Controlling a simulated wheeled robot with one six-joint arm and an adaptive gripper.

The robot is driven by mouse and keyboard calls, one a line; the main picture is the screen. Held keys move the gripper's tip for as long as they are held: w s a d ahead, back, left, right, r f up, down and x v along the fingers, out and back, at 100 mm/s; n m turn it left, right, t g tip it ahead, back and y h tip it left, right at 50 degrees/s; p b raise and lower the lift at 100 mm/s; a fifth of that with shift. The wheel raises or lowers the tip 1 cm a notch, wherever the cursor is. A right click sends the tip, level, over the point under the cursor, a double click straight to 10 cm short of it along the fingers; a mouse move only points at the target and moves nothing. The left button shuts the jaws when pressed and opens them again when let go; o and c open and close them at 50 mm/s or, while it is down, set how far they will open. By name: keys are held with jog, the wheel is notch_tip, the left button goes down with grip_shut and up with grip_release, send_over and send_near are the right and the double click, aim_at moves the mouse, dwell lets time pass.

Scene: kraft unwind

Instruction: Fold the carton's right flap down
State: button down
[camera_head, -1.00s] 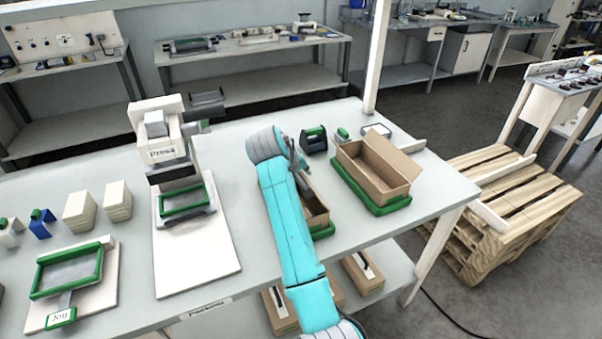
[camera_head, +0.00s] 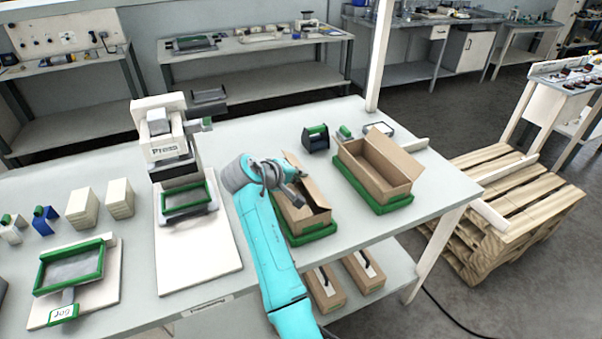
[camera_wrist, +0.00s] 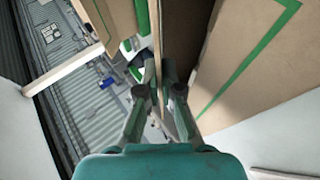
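The near carton (camera_head: 292,217) is a brown box in a green-rimmed tray (camera_head: 312,237) on the bench, partly hidden by my arm. One raised flap (camera_head: 308,182) stands tilted along its right side. My gripper (camera_head: 298,178) is at the carton's far end, close to that flap. In the wrist view, my gripper (camera_wrist: 159,68) has its two fingertips close together, with a thin brown board edge (camera_wrist: 157,30) running by them. I cannot tell whether they touch or grip it. A large brown panel with a green stripe (camera_wrist: 245,65) fills the right.
A second open carton (camera_head: 385,180) sits in a green tray (camera_head: 392,207) to the right. A tape dispenser (camera_head: 315,139) stands behind. The press (camera_head: 165,150) and its white board are on the left.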

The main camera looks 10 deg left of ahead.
jog(key=shift+s+a+f+t+h, duration=0.15)
jog(key=shift+f+t+h, duration=0.15)
jog(key=shift+t+h, duration=0.2)
jog(key=shift+n, duration=0.3)
jog(key=c, duration=1.4)
grip_release()
jog(key=shift+o, duration=0.2)
jog(key=shift+f, duration=0.1)
jog(key=shift+v, duration=4.1)
